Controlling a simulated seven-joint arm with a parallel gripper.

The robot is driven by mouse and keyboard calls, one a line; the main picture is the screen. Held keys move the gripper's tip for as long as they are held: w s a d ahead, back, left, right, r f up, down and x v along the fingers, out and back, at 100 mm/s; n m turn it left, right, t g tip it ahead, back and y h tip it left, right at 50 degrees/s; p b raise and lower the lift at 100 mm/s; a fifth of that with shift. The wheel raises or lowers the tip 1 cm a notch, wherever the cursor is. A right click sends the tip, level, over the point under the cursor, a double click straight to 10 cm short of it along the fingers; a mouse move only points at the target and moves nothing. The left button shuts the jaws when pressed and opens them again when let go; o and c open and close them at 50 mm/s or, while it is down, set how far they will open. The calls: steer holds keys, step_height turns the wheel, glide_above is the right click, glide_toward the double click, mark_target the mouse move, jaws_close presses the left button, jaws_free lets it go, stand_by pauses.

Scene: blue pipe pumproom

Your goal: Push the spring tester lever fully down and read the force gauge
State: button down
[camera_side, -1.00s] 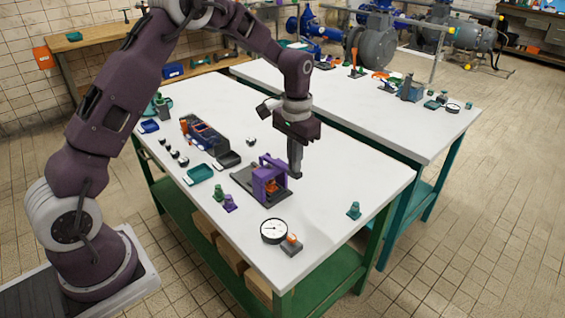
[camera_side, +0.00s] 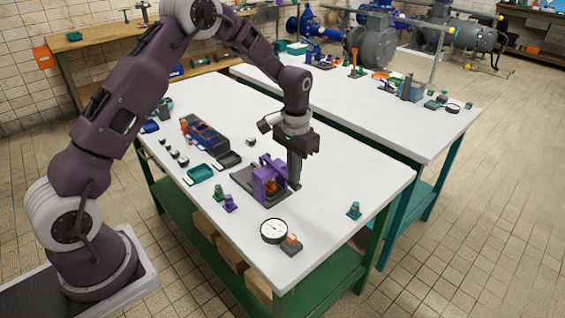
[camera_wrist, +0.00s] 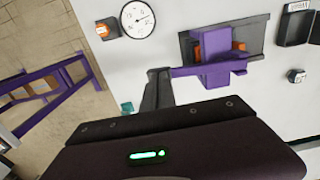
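The spring tester (camera_side: 266,178) is a purple frame with an orange part inside, on a dark base plate on the white table. Its purple lever (camera_wrist: 198,70) reaches toward my gripper in the wrist view. My gripper (camera_side: 294,186) points down at the right side of the tester, fingers together, with nothing seen between them. In the wrist view the fingertips (camera_wrist: 160,72) meet the lever's end in the picture; I cannot tell whether they touch. The round white force gauge (camera_side: 273,231) lies in front and also shows in the wrist view (camera_wrist: 137,19); its numbers are too small to read.
An orange-topped grey block (camera_side: 291,244) adjoins the gauge. Green and purple pieces (camera_side: 222,198) stand front left of the tester, and a teal piece (camera_side: 354,210) stands right. A teal tray (camera_side: 199,174) and a dark tray (camera_side: 228,160) lie left.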

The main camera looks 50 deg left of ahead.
steer(key=shift+f, duration=0.7)
steer(key=s+d+r+t, duration=0.1)
steer(key=s+r, duration=0.1)
steer(key=r, duration=0.7)
steer(key=s+r, duration=0.2)
steer(key=r, duration=0.7)
steer(key=s+d+r+t, duration=0.2)
steer(key=s+r, duration=0.5)
steer(key=s, duration=0.3)
steer(key=s+d+f+t, duration=0.2)
steer(key=s, duration=1.5)
steer(key=shift+t, duration=0.3)
